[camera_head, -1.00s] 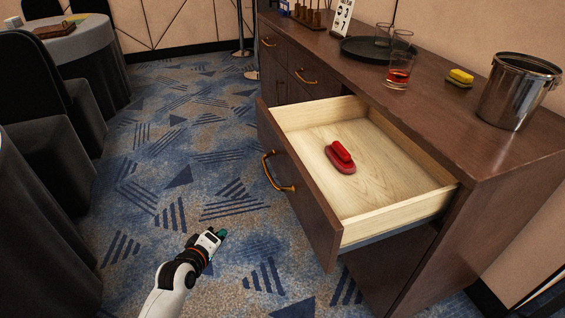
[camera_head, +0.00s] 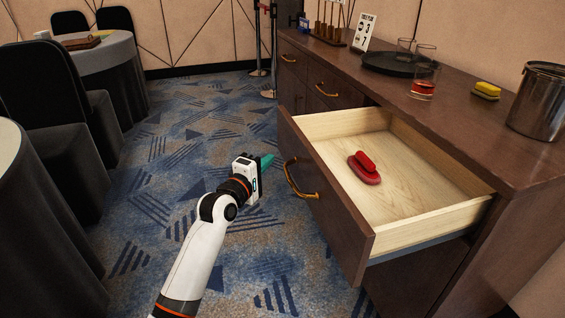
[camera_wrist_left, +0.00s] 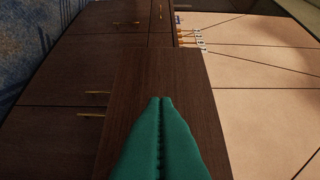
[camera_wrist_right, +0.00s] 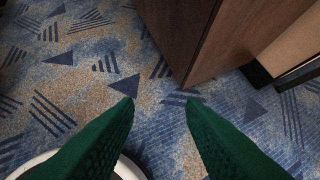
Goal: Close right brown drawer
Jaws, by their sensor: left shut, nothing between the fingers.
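The right brown drawer (camera_head: 335,205) is pulled well out of the brown cabinet (camera_head: 480,240), with a brass handle (camera_head: 297,180) on its front. A red brush-like object (camera_head: 364,168) lies on its pale wooden floor. My left gripper (camera_head: 268,161) is shut and empty, just left of the drawer front and apart from it. In the left wrist view its green fingers (camera_wrist_left: 160,105) are pressed together with brown wood behind them. My right gripper (camera_wrist_right: 160,105) is open and empty above the carpet near the cabinet's lower corner; it is outside the head view.
The cabinet top holds a metal bucket (camera_head: 540,105), a yellow sponge (camera_head: 487,90), a glass with red drink (camera_head: 423,86) and a black tray (camera_head: 395,64). Draped round tables (camera_head: 110,60) and black chairs (camera_head: 60,90) stand at left. Carpet between is clear.

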